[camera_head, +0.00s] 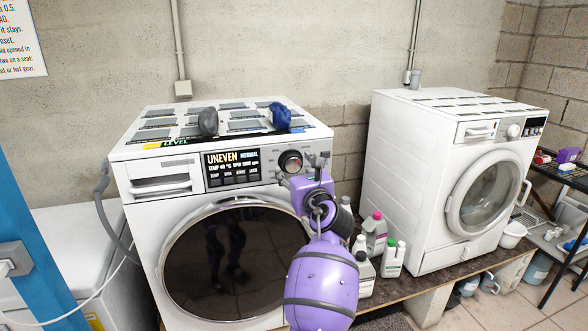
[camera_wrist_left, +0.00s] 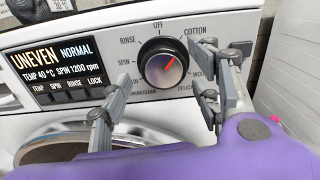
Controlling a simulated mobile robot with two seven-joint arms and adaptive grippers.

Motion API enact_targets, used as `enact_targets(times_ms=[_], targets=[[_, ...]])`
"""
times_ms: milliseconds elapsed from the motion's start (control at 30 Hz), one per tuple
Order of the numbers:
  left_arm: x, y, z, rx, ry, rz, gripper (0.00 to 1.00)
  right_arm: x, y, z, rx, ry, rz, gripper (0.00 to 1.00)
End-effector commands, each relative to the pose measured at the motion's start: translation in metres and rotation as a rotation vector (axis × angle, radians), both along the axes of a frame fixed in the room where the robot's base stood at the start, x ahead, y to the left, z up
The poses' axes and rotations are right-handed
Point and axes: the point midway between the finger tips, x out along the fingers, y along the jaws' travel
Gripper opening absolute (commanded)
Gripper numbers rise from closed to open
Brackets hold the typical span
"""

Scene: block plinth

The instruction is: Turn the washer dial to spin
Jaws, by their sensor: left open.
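The washer (camera_head: 150,230) at the left has a round black dial (camera_head: 291,161) with a silver face at the right of its panel. My left gripper (camera_head: 304,168) is open in front of the panel, beside and below the dial. In the wrist view its fingers (camera_wrist_left: 158,75) stand either side of the dial, apparently not gripping it. My right gripper is not in view.
The display (camera_head: 233,168) reads UNEVEN, NORMAL. A grey and a blue cloth bundle (camera_head: 280,116) lie on the washer's top. Several bottles (camera_head: 375,236) stand on the wooden platform between this washer and a second white machine (camera_head: 420,150). A hose runs down the left side.

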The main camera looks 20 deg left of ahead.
Motion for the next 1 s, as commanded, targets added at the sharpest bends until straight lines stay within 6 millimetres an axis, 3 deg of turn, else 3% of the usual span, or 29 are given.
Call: enact_targets(times_ms=[133,433,767,1000], targets=[[0.0106,0.0068,-0.0006,-0.001,0.000,0.000,0.57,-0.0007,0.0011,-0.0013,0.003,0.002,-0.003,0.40],[0.0126,0.0083,-0.0003,-0.002,0.000,-0.001,0.57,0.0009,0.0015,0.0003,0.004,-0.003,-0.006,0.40],[0.0123,0.0086,-0.0002,-0.002,0.000,0.000,0.14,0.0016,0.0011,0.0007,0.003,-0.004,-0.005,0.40],[0.0122,0.0090,0.0001,-0.004,-0.003,0.001,0.14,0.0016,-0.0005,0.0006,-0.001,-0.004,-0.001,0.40]])
